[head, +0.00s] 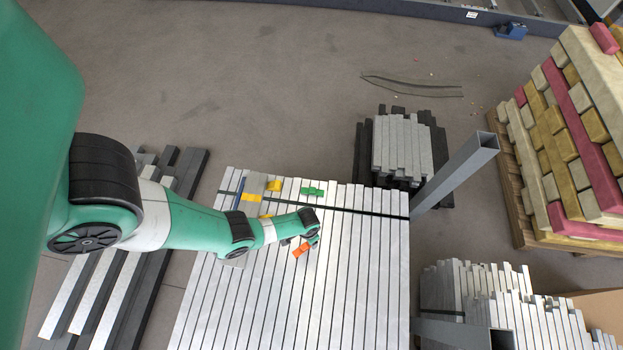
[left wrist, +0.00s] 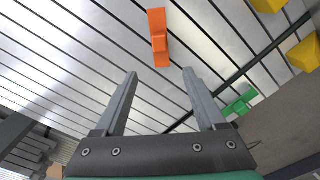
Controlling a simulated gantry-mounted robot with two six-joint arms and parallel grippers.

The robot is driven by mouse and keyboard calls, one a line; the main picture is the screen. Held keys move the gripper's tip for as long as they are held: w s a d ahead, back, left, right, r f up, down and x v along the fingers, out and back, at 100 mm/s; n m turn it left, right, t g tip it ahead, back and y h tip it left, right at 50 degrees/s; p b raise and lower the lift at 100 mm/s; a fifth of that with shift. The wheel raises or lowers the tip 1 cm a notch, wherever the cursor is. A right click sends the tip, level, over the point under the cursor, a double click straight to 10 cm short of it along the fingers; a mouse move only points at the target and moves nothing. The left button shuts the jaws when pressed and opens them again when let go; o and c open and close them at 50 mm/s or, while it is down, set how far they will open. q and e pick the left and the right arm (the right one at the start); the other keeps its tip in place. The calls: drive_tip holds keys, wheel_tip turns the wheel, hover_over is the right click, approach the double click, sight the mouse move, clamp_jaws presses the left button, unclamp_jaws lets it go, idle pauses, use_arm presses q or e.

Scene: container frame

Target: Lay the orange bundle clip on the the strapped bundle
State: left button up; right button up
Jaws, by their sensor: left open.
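The orange bundle clip (head: 301,250) lies on the broad layer of pale metal bars (head: 340,290), in front of the dark strap (head: 370,212) that crosses them. In the left wrist view the orange clip (left wrist: 158,38) is beyond my fingertips, between their lines and not touched. My left gripper (left wrist: 159,74) is open and empty above the bars. In the head view my left gripper (head: 312,237) is close to the orange clip, its fingers partly hidden by the wrist. My right gripper is not in view.
A green clip (head: 312,191) and yellow clips (head: 273,185) lie by the strap. A grey post (head: 455,175) rises at the bars' right edge. A smaller pale bundle (head: 500,300) is at lower right, a grey bar stack (head: 402,145) behind, and a pallet of blocks (head: 570,130) at right.

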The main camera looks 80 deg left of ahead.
sight(305, 246)
use_arm(q)
drive_tip(key=f+b, duration=0.1)
drive_tip(key=b, duration=0.1)
drive_tip(key=s+f+b, duration=0.1)
drive_tip(key=f+b, duration=0.1)
drive_tip(key=s+f+b, duration=0.1)
drive_tip(key=b, duration=0.1)
drive_tip(key=shift+d+f, duration=0.15)
drive_tip(key=shift+f, duration=0.15)
drive_tip(key=shift+r, duration=0.1)
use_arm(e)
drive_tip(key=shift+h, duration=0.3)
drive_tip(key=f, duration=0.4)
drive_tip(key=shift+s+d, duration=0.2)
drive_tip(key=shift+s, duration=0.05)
use_arm(q)
drive_tip(key=f+b, duration=0.5)
drive_tip(key=shift+w+d+f, duration=0.15)
drive_tip(key=shift+d+f, duration=0.05)
drive_tip(key=shift+r, duration=0.15)
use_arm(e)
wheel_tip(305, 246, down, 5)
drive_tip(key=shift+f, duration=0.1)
use_arm(q)
drive_tip(key=shift+c, duration=0.3)
clamp_jaws()
